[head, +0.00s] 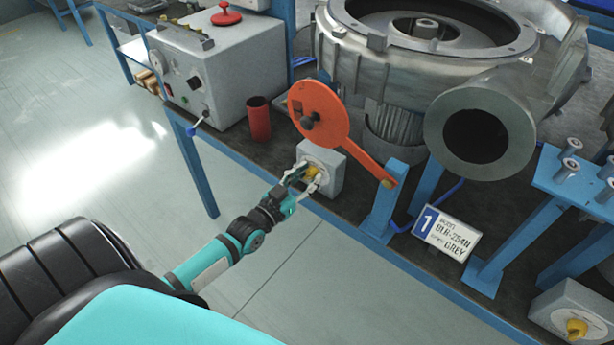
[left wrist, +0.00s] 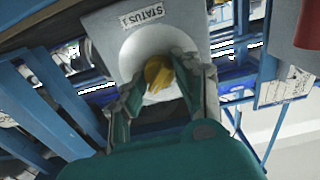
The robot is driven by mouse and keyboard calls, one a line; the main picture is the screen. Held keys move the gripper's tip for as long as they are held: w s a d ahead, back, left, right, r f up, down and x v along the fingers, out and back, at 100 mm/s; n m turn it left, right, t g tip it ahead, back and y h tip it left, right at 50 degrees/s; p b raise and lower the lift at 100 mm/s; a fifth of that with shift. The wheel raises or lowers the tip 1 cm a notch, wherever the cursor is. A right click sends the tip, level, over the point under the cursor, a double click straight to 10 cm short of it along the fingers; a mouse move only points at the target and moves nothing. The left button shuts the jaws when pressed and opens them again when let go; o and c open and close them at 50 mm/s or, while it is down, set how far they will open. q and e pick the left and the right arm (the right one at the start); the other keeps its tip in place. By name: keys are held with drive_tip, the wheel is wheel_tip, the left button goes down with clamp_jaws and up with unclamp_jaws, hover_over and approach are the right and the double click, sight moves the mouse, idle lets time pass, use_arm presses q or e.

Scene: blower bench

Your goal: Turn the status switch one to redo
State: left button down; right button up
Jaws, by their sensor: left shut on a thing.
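The status switch one is a grey box (head: 331,172) on the front edge of the bench, with a yellow knob (head: 313,170) on its front. In the left wrist view its label (left wrist: 143,15) reads STATUS 1, and the yellow knob (left wrist: 158,74) sits on a round pale plate. My left gripper (head: 306,177) is shut on the yellow knob, with one finger on each side of it. The position marks around the knob are not readable. My right gripper is not in view.
An orange disc with an arm (head: 320,112) stands just above the switch. A red cylinder (head: 259,120) and a grey control box (head: 215,75) are left of it. A big blower (head: 400,60) stands behind. Another yellow-knobbed switch (head: 576,328) is at lower right.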

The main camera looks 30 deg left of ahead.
use_arm(q)
drive_tip(key=shift+n, duration=0.3)
drive_tip(key=n+p, duration=0.1)
drive_tip(key=n, duration=0.2)
drive_tip(key=shift+n, duration=0.3)
drive_tip(key=n, duration=0.4)
drive_tip(key=shift+a, duration=0.1)
drive_tip(key=n, duration=0.5)
drive_tip(key=shift+f, duration=0.1)
drive_tip(key=n+b, duration=0.1)
drive_tip(key=n, duration=0.3)
drive_tip(key=shift+a, duration=0.1)
drive_tip(key=shift+n, duration=0.3)
drive_tip(key=shift+b, duration=0.3)
